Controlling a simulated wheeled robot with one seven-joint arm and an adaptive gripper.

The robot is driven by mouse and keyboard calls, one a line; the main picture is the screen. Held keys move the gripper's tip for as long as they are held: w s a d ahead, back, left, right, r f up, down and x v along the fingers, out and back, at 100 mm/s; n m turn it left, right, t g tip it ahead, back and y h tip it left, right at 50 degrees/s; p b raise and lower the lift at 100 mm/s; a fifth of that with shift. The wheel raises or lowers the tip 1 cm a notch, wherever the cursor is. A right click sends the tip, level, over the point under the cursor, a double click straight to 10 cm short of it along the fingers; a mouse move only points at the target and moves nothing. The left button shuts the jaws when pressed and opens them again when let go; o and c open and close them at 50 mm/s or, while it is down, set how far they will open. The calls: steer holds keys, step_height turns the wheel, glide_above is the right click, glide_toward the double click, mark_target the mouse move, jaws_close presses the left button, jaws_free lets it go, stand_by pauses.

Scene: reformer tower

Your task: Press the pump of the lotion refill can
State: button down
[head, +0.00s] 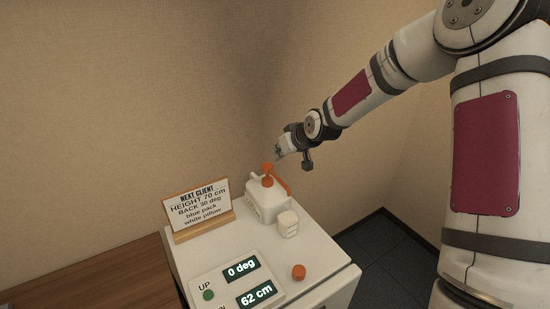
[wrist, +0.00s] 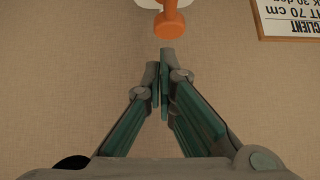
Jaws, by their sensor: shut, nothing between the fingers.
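The lotion refill can (head: 262,203) is a white canister on the white cabinet top, with an orange pump (head: 267,169) on it and an orange strip at its right side. In the wrist view the orange pump (wrist: 170,20) shows at the top, just beyond my fingertips, with a bit of the white can behind it. My gripper (head: 279,151) is shut and empty, just above and right of the pump in the head view. In the wrist view the closed fingertips (wrist: 166,68) appear apart from the pump; the exact gap in depth is unclear.
A white cup-like container (head: 288,224) stands right of the can. An orange cap (head: 299,272) lies near the front. A control panel (head: 235,283) reads 0 deg and 62 cm. A sign (head: 197,205) stands at left. A wall is behind.

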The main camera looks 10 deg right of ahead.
steer(key=shift+v, duration=1.9)
